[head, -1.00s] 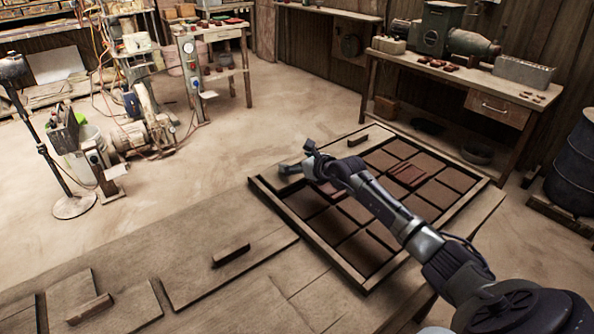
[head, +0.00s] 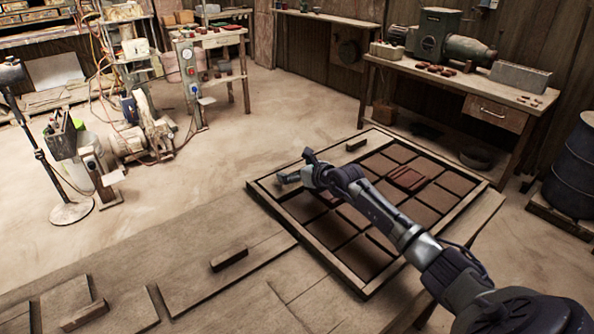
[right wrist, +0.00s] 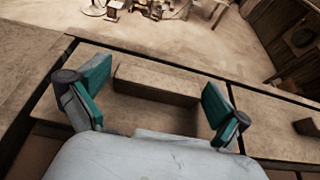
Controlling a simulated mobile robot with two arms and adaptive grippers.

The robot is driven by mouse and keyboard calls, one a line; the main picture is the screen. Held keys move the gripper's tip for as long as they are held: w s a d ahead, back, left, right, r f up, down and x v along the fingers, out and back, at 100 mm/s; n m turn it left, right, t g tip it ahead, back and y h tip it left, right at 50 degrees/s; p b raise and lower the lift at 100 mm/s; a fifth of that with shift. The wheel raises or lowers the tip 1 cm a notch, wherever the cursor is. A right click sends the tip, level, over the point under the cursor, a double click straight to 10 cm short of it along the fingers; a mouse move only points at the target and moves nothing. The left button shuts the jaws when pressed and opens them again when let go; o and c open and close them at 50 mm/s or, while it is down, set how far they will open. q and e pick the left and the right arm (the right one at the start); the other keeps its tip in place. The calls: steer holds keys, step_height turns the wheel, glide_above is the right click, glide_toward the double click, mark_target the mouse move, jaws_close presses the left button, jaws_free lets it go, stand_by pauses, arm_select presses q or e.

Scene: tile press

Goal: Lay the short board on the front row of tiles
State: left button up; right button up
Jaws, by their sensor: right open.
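A framed tray (head: 322,267) of dark brown tiles (head: 367,254) lies on the table. Pale boards with block handles cover its far edge. My right gripper (head: 293,168) is at the tray's far left corner, open. In the right wrist view its teal-padded fingers stand on either side of a wooden handle (right wrist: 155,86), with a gap at each side. That handle is on a pale board (right wrist: 140,112). A second board (right wrist: 275,122) with its own handle lies beside it, across a dark gap. I cannot tell which board is the short one. My left gripper is out of view.
Other handled boards lie on the near left of the table, including a large one (head: 200,288) and a smaller one (head: 63,298). Reddish tiles (head: 405,178) sit on the tray. A workbench (head: 455,80) stands behind, and a blue drum (head: 575,170) at right.

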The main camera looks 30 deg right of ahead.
steer(key=shift+r, duration=0.35)
steer(key=shift+s+r, duration=0.15)
steer(key=shift+s, duration=0.05)
steer(key=v, duration=1.1)
steer(key=shift+s+p, duration=0.3)
steer(key=shift+p, duration=0.05)
steer(key=shift+r, duration=0.1)
